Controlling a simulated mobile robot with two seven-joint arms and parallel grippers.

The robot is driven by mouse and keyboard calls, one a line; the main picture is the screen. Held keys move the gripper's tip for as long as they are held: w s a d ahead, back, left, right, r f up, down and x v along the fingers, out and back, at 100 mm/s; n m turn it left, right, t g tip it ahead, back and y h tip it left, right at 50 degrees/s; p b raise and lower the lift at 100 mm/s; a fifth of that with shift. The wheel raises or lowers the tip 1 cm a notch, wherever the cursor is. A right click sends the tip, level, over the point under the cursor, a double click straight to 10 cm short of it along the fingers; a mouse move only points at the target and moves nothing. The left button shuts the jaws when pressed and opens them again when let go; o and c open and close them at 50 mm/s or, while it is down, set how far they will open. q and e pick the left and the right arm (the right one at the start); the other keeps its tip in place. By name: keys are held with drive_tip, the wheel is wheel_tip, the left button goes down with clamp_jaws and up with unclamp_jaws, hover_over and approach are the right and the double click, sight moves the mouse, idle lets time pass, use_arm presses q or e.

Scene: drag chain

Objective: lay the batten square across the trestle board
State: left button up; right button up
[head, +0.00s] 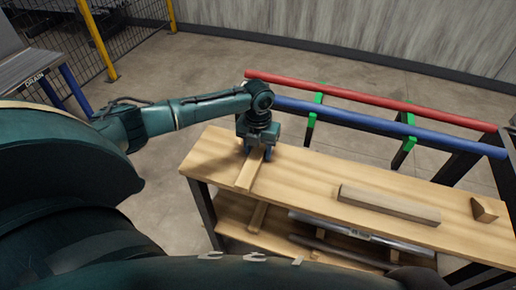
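The batten (247,177) is a short pale wooden strip near the left end of the wooden trestle board (330,178). It runs across the board, from below my gripper toward the near edge. My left gripper (257,153) points down over the far part of the batten, one finger on each side of it. I cannot tell whether the fingers press on it or stand slightly apart. The gripper hides the batten's far end. I cannot tell whether the batten is exactly square to the board. My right gripper is not in view.
A long wooden block (388,205) and a small wedge (484,209) lie on the board's right part. A lower shelf (234,213) holds strips and bars. Red (370,96) and blue (395,124) rails run behind. The board's middle is clear.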

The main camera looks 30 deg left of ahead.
use_arm(q)
drive_tip(key=o, duration=0.3)
wheel_tip(320, 180, up, 13)
idle(0.5)
idle(0.5)
